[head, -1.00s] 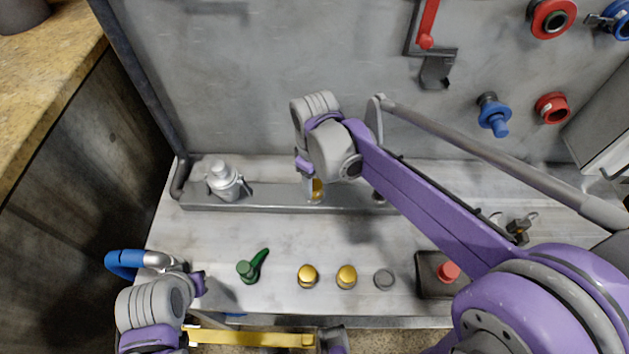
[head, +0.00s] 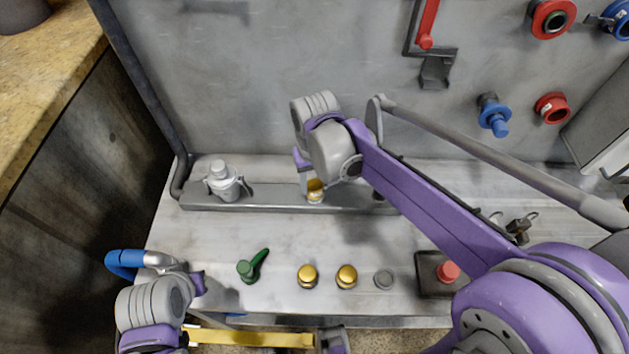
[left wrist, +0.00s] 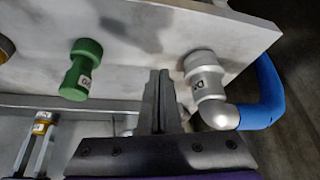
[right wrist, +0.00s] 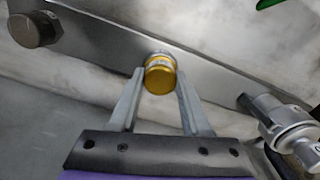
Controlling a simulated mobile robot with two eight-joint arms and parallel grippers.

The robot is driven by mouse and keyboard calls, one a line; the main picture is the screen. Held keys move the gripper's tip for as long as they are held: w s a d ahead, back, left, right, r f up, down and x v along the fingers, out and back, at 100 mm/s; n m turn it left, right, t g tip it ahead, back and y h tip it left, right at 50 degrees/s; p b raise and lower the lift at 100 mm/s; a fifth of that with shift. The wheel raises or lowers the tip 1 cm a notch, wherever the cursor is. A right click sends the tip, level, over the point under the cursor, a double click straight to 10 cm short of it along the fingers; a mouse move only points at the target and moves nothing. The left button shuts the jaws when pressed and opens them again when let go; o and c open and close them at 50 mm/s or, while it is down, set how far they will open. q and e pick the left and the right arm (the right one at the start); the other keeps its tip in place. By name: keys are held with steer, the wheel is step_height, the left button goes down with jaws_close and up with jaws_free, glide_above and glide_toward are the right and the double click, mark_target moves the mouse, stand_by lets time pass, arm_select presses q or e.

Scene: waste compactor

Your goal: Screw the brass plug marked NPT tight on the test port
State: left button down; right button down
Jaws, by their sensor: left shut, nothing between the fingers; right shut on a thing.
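A brass plug (head: 316,191) sits at the rail (head: 270,197) on the bench. My right gripper (right wrist: 158,85) is shut on this plug (right wrist: 160,78), one finger on each side. The plug stands against the rail's side; the port behind it is hidden, and so are its threads. The plug also shows in the left wrist view (left wrist: 42,120) with a small label too blurred to read. Two other brass plugs (head: 308,276) (head: 347,277) stand on the bench front. My left gripper (left wrist: 158,98) is shut and empty, beside a silver elbow fitting (left wrist: 205,80) with a blue hose.
A silver fitting (head: 223,182) is on the rail's left end. A dark round port (right wrist: 35,29) is further along the rail.

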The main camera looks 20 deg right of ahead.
steer(key=shift+m, duration=1.2)
steer(key=shift+c, duration=1.4)
jaws_free()
steer(key=shift+c, duration=0.4)
